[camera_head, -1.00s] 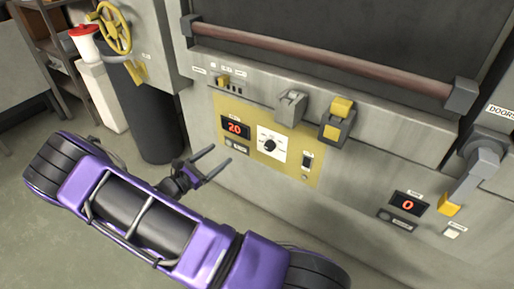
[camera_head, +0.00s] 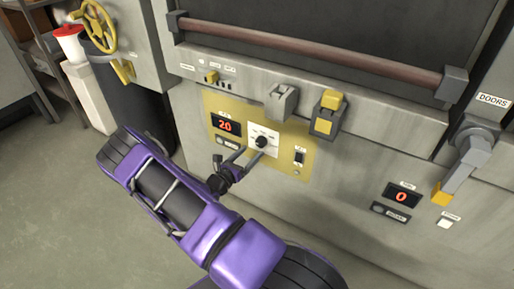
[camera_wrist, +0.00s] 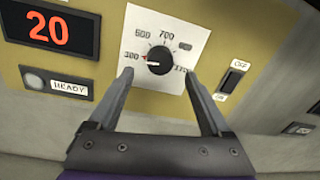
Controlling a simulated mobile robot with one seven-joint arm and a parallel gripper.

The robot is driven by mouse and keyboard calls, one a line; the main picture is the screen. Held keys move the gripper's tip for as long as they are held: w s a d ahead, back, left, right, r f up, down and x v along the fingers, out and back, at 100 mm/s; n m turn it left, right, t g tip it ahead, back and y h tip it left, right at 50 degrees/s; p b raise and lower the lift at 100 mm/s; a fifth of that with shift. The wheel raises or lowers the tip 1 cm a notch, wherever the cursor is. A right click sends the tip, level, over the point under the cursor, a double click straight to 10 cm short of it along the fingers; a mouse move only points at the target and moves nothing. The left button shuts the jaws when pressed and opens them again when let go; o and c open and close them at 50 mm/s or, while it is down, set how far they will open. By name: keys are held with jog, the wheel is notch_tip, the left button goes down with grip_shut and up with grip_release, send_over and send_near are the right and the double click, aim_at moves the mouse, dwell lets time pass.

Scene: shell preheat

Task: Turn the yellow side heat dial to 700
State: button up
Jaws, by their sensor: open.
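The heat dial is a black round knob (camera_wrist: 159,60) on a white square scale plate (camera_wrist: 140,22), set in the yellow panel (camera_wrist: 85,15). In the wrist view its red mark points left, near the lowest number, which looks like 300; 700 is printed above the knob. The knob also shows in the head view (camera_head: 262,142). My gripper (camera_wrist: 158,80) is open, its two fingers reaching toward the knob from below, one on each side. The fingertips sit slightly below the knob and I see no contact. The yellow panel's display (camera_wrist: 49,31) reads 20.
A READY lamp (camera_wrist: 33,80) is left of the dial and an ON/OFF switch (camera_wrist: 232,79) is right of it. A yellow-tipped lever (camera_head: 325,115) juts out above the panel. A second display (camera_head: 401,196) reads 0. A long handle bar (camera_head: 300,50) runs above.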

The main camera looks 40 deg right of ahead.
aim_at(259, 144)
jog(key=shift+x, duration=2.4)
grip_shut()
jog(key=shift+a, duration=0.1)
